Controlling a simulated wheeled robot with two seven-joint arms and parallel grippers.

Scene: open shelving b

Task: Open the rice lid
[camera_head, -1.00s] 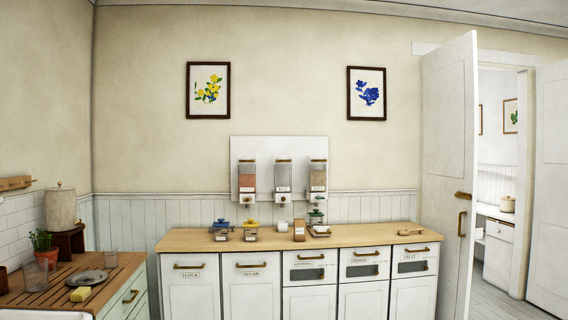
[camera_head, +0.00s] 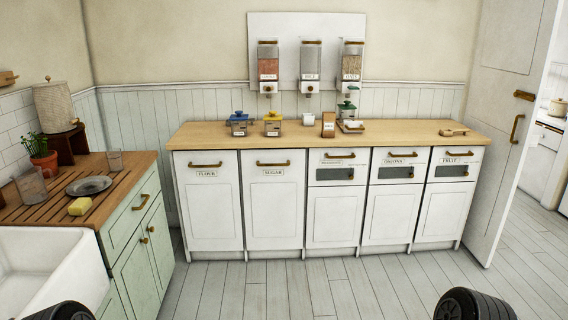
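Three clear dispensers hang on a white wall board (camera_head: 290,25) above the wooden counter. The left dispenser (camera_head: 268,68) holds reddish grains, the middle dispenser (camera_head: 311,68) holds pale contents, and the right dispenser (camera_head: 351,68) holds tan grains. Each has a brown strip on top that looks like a shut lid. Their labels are too small to read surely; the middle one may be rice. Neither gripper shows; only dark rounded parts of my arms show at the bottom edge, far from the dispensers.
The wooden counter (camera_head: 405,131) holds a blue-lidded jar (camera_head: 238,124), a yellow-lidded jar (camera_head: 272,126), a white cup (camera_head: 308,118) and a wooden block (camera_head: 328,124). A sink (camera_head: 45,265) stands at left and an open door (camera_head: 500,110) at right. The floor (camera_head: 300,285) is clear.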

